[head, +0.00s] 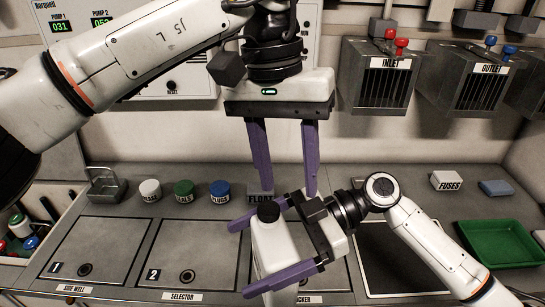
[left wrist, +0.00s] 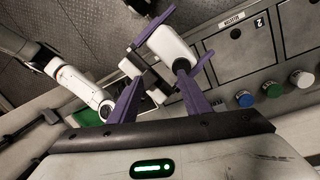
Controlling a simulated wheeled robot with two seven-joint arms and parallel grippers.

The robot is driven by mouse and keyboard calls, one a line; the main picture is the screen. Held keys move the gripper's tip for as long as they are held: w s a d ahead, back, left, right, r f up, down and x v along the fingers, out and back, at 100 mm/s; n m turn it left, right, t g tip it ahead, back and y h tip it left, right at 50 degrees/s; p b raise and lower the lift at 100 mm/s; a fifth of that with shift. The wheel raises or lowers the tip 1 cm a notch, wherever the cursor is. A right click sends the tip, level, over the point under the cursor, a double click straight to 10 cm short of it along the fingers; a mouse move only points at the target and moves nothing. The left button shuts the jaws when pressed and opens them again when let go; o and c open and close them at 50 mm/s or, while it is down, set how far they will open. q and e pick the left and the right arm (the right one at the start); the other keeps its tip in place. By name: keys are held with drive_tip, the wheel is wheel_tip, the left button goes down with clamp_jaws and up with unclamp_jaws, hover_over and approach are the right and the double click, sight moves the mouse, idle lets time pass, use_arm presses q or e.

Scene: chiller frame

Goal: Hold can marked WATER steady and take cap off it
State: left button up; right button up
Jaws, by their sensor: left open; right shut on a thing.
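A white can (head: 272,255) with a black cap (head: 268,212) stands upright in the head view; no WATER marking is readable on it. My right gripper (head: 243,258) is shut on the can's body, its purple fingers on either side. My left gripper (head: 288,194) points down above the cap, open and empty, with its fingers apart from the cap. In the left wrist view, the white can (left wrist: 168,42) and its dark cap (left wrist: 181,65) show beyond my left fingers.
White (head: 150,190), green (head: 184,191) and blue (head: 220,191) lidded jars stand along the back, with a box marked FLOAT (head: 260,193) behind my fingers. A FUSES box (head: 447,180) and a green tray (head: 500,243) are at right. Panel 2 (head: 190,255) is clear.

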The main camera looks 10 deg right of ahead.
sight(273, 207)
use_arm(q)
drive_tip(key=shift+w+a+r+t+y, duration=0.5)
drive_tip(key=shift+w+a+r, duration=0.15)
drive_tip(key=shift+w+a, duration=0.15)
drive_tip(key=shift+w+a+f, duration=0.1)
drive_tip(key=shift+f, duration=0.15)
wheel_tip(273, 207, down, 7)
drive_tip(key=shift+f, duration=0.2)
